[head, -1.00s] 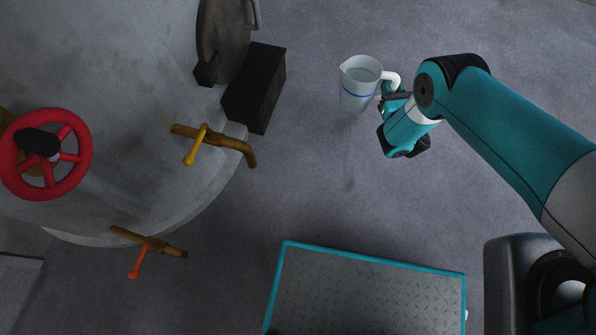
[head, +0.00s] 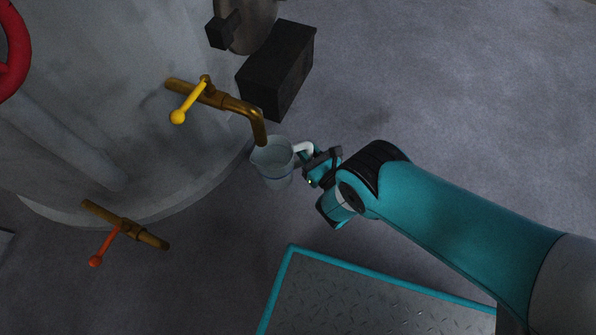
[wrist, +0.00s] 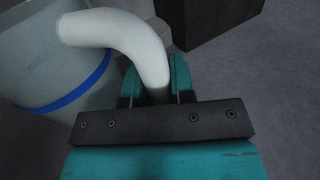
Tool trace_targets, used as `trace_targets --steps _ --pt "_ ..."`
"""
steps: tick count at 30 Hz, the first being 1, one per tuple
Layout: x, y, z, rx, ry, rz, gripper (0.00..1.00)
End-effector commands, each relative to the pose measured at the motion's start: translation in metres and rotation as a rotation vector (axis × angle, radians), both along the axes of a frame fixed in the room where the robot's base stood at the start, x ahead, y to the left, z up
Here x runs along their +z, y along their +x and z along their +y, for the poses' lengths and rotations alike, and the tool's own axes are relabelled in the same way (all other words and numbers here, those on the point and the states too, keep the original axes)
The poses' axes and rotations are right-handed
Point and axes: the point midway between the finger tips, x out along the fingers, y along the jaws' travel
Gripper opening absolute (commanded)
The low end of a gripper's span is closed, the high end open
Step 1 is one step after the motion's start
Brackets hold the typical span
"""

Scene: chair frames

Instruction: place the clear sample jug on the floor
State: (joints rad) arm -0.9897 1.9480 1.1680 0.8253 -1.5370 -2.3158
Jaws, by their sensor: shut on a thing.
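The clear sample jug (head: 272,163) has a white handle and a blue line around it. In the head view it is upright, right beside the end of the bent brass spout (head: 258,128) with the yellow lever. Whether the spout is directly over its mouth I cannot tell. My gripper (head: 312,160) is shut on the jug's handle from the right. In the wrist view the white handle (wrist: 125,35) runs between my fingers (wrist: 157,85), and part of the jug's wall (wrist: 50,60) with the blue line shows at left. The grey floor (head: 400,90) is below.
A large grey tank (head: 90,110) fills the left, with a red wheel (head: 12,50) and a lower brass pipe with an orange lever (head: 105,243). A black box (head: 277,70) stands behind the jug. My teal-edged platform (head: 370,300) is in front. Floor at right is open.

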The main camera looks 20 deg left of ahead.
Motion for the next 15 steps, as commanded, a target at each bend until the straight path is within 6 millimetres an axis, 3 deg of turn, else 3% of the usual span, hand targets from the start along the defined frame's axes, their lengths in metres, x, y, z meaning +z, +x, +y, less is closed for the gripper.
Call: trace_targets --steps 1,3,10,15 --pt "-0.019 0.000 0.000 0.000 0.002 0.001 0.00" --pt "-0.030 0.000 0.000 0.000 0.001 0.000 0.00" --pt "-0.044 0.001 0.000 -0.001 0.001 0.000 0.00" --pt "-0.068 0.001 0.000 -0.001 0.001 0.000 0.00"
